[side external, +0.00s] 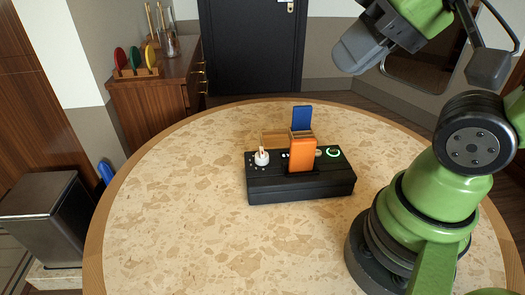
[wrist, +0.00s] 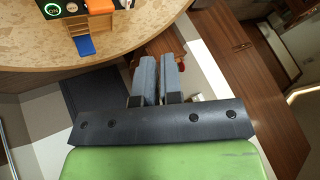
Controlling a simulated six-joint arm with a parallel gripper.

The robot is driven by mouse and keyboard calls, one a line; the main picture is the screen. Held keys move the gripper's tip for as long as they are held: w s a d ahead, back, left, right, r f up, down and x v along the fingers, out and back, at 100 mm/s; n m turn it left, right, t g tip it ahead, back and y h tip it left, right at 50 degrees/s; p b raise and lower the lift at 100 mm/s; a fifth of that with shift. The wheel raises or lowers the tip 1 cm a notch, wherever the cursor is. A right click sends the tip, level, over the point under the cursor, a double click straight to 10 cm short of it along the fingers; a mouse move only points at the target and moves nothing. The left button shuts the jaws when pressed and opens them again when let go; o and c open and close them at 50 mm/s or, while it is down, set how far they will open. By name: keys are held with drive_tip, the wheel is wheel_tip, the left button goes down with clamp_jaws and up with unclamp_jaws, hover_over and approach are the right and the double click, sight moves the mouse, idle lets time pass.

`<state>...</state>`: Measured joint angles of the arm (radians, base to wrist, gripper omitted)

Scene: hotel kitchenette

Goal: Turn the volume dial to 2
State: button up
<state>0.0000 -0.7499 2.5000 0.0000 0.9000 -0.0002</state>
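The volume dial appears to be the small white knob (side external: 261,158) on the left of the top of a black box (side external: 300,187) on the round table. It has a reddish mark on top and small pale dots around its base. The dots' numbers and the dial's setting are too small to read. My gripper (side external: 358,50) is high at the upper right, well above and apart from the box. In the wrist view its two grey fingers (wrist: 159,64) lie side by side with almost no gap and nothing between them.
An orange upright panel (side external: 302,154), a blue one (side external: 301,118) and a wooden holder (side external: 275,139) stand at the box, right of the dial. A green-lit ring (side external: 333,153) is at the box's right. The speckled table (side external: 180,220) is otherwise clear.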

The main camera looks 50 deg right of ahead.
drive_tip(key=o, duration=0.4)
drive_tip(key=shift+w, duration=0.2)
drive_tip(key=shift+c, duration=0.2)
drive_tip(key=o, duration=0.5)
drive_tip(key=shift+w+d+f+n+g, duration=0.15)
drive_tip(key=shift+w+n+g, duration=0.15)
drive_tip(key=shift+w+n, duration=0.25)
drive_tip(key=shift+w+d+n+g, duration=0.1)
drive_tip(key=shift+w+n+g, duration=0.25)
drive_tip(key=shift+w, duration=0.35)
drive_tip(key=shift+o, duration=0.2)
drive_tip(key=n+g+h, duration=0.2)
drive_tip(key=n+g, duration=0.4)
drive_tip(key=n, duration=0.5)
hover_over(262, 150)
wheel_tip(262, 150, down, 14)
drive_tip(key=shift+f, duration=0.9)
wheel_tip(262, 150, down, 9)
drive_tip(key=shift+f, duration=0.1)
